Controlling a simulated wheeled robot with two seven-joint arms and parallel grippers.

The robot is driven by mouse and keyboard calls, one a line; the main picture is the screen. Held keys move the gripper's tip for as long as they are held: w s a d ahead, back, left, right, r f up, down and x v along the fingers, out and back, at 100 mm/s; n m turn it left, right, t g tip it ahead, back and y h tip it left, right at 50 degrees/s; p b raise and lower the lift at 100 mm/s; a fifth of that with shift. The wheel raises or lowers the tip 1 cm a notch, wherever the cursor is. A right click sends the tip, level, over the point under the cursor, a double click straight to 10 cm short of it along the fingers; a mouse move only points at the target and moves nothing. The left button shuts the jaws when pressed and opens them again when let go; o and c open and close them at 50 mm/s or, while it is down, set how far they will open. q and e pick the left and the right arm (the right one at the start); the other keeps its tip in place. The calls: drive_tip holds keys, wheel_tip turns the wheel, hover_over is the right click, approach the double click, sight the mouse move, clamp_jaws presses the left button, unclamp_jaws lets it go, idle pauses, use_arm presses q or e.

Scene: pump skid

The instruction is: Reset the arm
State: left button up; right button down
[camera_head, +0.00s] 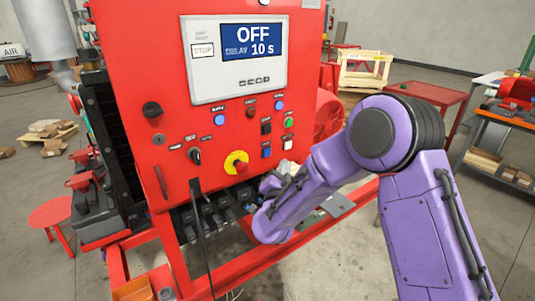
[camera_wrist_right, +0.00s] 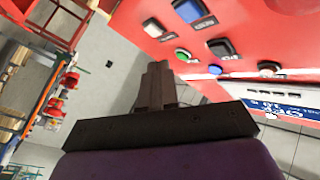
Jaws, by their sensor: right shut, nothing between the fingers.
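My purple right arm comes in from the right of the head view. The fingers are small and partly hidden there. In the right wrist view the right gripper (camera_wrist_right: 157,68) is shut and empty, its fingers together. They point towards the panel's edge and buttons; whether they touch the panel cannot be told. My left gripper is in neither view.
The panel's display (camera_head: 252,41) reads OFF, delay 10 s. Buttons on it include a green one (camera_head: 289,123), also in the right wrist view (camera_wrist_right: 183,54). A black cable (camera_head: 202,235) hangs in front. A red table (camera_head: 432,97) and wooden crate (camera_head: 364,68) stand behind.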

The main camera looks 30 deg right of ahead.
idle(0.5)
drive_tip(key=s+a+f+n+g+y+b, duration=0.1)
drive_tip(key=s+a+f+n+y, duration=0.2)
drive_tip(key=f, duration=0.6)
drive_tip(key=s+a+f+n+g+y+b, duration=0.1)
drive_tip(key=s+f+g+y, duration=0.1)
drive_tip(key=s+f, duration=0.5)
drive_tip(key=s+a+f+n+g+y+b, duration=0.1)
drive_tip(key=a+f+n+y, duration=0.15)
drive_tip(key=f, duration=0.85)
use_arm(q)
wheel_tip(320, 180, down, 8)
drive_tip(key=b, duration=0.4)
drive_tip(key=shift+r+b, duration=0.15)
drive_tip(key=shift+b, duration=0.2)
use_arm(e)
drive_tip(key=s+f+n+g+y, duration=0.1)
drive_tip(key=s+f+g, duration=0.3)
drive_tip(key=s+f, duration=0.5)
drive_tip(key=s+f+n+g, duration=0.1)
drive_tip(key=s+f+g, duration=0.2)
drive_tip(key=s+f, duration=0.6)
drive_tip(key=s, duration=0.7)
drive_tip(key=shift+s+d+f+g+y, duration=0.2)
drive_tip(key=shift+s+g+y, duration=0.05)
drive_tip(key=shift+g+y, duration=0.15)
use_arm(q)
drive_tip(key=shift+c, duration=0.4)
use_arm(e)
drive_tip(key=shift+w, duration=0.1)
